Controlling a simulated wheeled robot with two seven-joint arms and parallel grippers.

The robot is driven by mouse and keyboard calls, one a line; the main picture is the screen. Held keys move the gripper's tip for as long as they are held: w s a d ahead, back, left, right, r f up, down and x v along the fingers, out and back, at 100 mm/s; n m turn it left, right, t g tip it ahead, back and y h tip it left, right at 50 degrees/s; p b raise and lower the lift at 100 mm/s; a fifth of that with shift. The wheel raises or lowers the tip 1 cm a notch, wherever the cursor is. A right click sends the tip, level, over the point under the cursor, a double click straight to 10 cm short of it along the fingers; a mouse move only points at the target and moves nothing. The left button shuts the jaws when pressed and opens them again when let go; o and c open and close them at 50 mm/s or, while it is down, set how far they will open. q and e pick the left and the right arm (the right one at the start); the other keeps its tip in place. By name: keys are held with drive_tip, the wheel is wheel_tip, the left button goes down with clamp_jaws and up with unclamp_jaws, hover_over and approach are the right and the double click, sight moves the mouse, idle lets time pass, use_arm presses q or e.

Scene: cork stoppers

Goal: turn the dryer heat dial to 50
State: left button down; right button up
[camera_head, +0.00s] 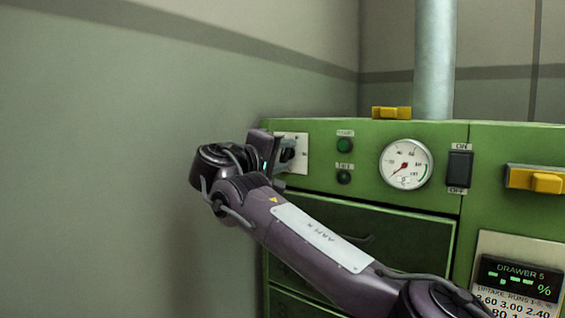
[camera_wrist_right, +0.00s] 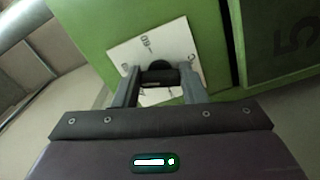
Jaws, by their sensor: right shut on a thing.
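The dryer (camera_head: 381,211) is a green cabinet against the wall. Its heat dial is a black knob on a white plate (camera_head: 303,140) at the panel's upper left. My right gripper (camera_head: 285,155) reaches the plate from the left, its arm crossing the lower picture. In the right wrist view the fingers (camera_wrist_right: 158,82) are shut on the black dial knob (camera_wrist_right: 158,67), one finger on each side. The plate also shows there (camera_wrist_right: 125,53), tilted, with a few printed digits. The dial's pointer and setting are hidden or too small to read. My left gripper is not in view.
Right of the plate are two green lamps (camera_head: 344,145), a round gauge (camera_head: 406,164) and a black ON/OFF switch (camera_head: 459,168). A drawer readout (camera_head: 520,278) is at lower right. Bare wall lies left.

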sight(284, 157)
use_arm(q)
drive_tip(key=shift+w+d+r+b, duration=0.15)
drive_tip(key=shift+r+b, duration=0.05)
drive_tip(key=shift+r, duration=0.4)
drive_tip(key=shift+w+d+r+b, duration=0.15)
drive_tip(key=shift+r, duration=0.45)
use_arm(e)
drive_tip(key=shift+f+m, duration=0.25)
drive_tip(key=shift+m, duration=0.85)
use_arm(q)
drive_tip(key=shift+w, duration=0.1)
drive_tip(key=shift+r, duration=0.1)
use_arm(e)
drive_tip(key=o, duration=1)
drive_tip(key=shift+r, duration=0.1)
drive_tip(key=shift+s, duration=0.1)
drive_tip(key=b+v, duration=0.3)
drive_tip(key=v, duration=0.2)
drive_tip(key=shift+b, duration=0.3)
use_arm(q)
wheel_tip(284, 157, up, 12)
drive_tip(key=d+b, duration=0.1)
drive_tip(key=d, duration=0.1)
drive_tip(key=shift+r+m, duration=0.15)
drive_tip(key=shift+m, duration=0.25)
use_arm(e)
drive_tip(key=v, duration=0.2)
drive_tip(key=shift+s+a, duration=0.25)
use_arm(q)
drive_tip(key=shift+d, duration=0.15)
